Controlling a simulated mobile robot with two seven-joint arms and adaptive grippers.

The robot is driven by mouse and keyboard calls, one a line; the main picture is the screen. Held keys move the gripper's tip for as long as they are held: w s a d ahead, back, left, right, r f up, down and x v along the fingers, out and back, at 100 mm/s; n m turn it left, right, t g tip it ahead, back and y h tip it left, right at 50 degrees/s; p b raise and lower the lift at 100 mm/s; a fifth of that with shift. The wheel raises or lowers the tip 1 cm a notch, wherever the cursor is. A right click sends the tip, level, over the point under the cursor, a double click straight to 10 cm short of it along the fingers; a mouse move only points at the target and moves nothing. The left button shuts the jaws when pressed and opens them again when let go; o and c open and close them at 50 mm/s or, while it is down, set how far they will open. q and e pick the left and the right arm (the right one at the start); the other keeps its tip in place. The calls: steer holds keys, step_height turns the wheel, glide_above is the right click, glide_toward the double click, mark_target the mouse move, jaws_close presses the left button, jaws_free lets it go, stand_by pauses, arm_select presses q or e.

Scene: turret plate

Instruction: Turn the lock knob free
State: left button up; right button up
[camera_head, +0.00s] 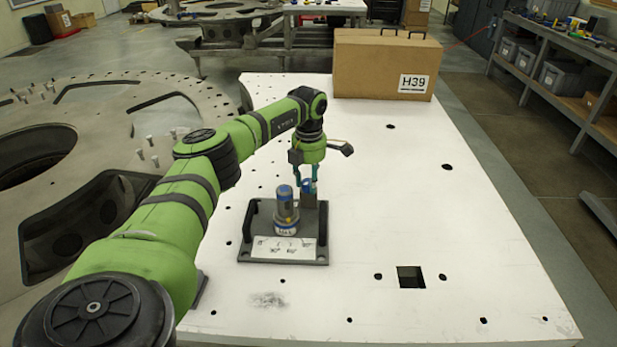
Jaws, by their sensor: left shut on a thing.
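A dark base plate (308,248) with black side handles and a white label card lies on the white turret plate (440,220). A grey cylinder with a blue top (285,205) stands upright on the base plate. The lock knob (308,185), a blue piece just right of the cylinder, sits at the top of a grey block. My left gripper (307,187) points down from above and is shut on the knob, its fingers partly hiding it. My right gripper is not in view.
A brown case marked H39 (370,65) stands at the plate's back edge. The plate has several round holes and a square cutout (410,277) at front right. A large grey ring structure (90,120) lies at left. The plate's right side is clear.

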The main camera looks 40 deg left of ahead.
mark_target(309, 182)
arm_select(q)
steer(key=n, duration=0.3)
steer(key=shift+n+p, duration=0.3)
steer(key=shift+p, duration=0.05)
steer(key=shift+n+p, duration=0.3)
steer(key=shift+n, duration=1.5)
steer(key=o, duration=1.1)
steer(key=shift+o, duration=0.2)
step_height(309, 182, up, 12)
steer(key=shift+d+f, duration=0.1)
